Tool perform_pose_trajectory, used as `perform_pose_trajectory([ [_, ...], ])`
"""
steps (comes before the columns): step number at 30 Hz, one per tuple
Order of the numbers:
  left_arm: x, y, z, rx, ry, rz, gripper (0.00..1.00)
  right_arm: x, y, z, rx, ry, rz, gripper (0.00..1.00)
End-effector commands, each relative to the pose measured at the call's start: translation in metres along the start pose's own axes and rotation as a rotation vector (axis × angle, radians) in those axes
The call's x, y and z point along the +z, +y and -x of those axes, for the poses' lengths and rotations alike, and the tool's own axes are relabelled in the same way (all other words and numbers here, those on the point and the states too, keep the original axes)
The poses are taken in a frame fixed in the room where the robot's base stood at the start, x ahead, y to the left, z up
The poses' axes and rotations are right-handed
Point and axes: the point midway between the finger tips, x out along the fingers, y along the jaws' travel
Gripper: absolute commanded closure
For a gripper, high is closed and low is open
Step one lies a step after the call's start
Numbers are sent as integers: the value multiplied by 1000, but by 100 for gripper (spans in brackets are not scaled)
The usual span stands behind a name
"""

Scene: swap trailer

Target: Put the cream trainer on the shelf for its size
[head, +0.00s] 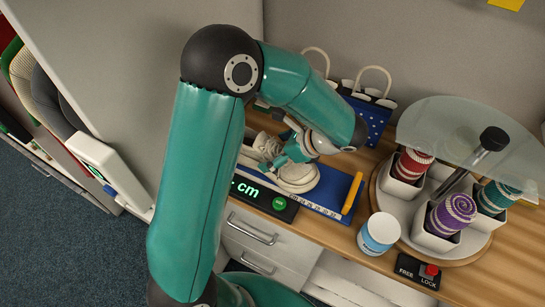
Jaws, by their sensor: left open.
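The cream trainer (298,179) lies on a blue measuring board (326,196) on the wooden counter. The board has a scale along its front edge and a yellow bar (352,193) at its right end. My left gripper (287,158) is open, with its teal fingers over the trainer; I cannot tell whether they touch it. The gripper and arm hide part of the trainer. A black display (262,194) in front of the board shows green "cm" text, its left part hidden by my arm. No shelf with a readable size label shows. My right gripper is out of view.
A round carousel (404,212) with yarn-like rolls in white holders and a glass disc stands at right. A white-and-blue cup (379,233) and a FREE/LOCK switch box (417,271) stand near the front edge. Dotted gift bags (370,110) stand behind. Drawers (250,232) are below.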

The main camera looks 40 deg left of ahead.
Motion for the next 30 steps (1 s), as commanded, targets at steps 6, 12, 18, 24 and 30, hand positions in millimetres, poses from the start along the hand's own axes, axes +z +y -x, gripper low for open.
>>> perform_pose_trajectory([
  [6,0,0,-24,1,0,0,0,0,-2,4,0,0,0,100],
  [12,-1,0,-26,-1,1,0,0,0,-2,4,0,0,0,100],
  [18,-1,0,-26,-1,1,0,25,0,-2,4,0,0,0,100],
  [24,-1,0,-26,0,0,0,58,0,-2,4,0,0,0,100],
  [30,0,0,-26,0,0,0,62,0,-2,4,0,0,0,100],
])
